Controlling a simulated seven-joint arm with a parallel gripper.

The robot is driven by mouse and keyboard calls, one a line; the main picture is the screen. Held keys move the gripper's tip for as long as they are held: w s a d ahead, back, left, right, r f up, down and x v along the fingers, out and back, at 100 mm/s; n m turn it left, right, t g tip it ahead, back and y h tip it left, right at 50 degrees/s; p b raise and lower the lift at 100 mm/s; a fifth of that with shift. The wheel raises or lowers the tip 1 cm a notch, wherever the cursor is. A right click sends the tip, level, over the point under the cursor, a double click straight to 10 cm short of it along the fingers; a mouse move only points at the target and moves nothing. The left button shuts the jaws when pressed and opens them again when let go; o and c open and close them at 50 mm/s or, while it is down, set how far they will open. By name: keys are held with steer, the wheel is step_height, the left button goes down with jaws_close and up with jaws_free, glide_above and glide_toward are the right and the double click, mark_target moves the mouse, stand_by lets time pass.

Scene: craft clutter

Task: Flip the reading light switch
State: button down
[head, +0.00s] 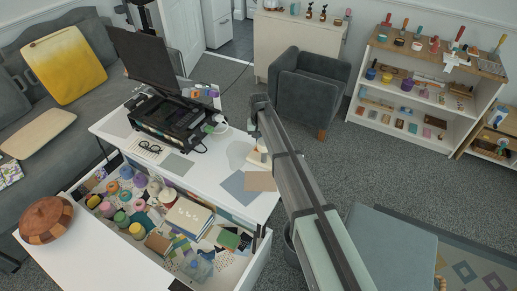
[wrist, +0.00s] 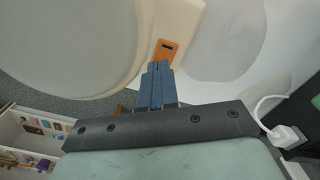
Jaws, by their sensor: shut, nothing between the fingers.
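The switch (wrist: 167,48) is a small orange plate with a dark slot, set in a cream housing (wrist: 190,22) in the wrist view. I take this housing to be part of the reading light. My gripper (wrist: 157,66) has its blue-grey fingers together and empty. The fingertips point at the switch and overlap its lower left edge in the picture; I cannot tell whether they touch it. In the head view a small cream and orange object (head: 258,157) lies on the white desk beside my arm, which hides part of it. I cannot make out my fingers there.
The white desk (head: 110,126) holds a black case (head: 165,118), glasses and paper sheets. Its open drawer (head: 262,262) is full of craft supplies. A white plug with a cable (wrist: 284,134) is right of my gripper. A grey armchair (head: 305,95) stands behind.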

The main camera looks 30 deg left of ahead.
steer(key=shift+r, duration=3.2)
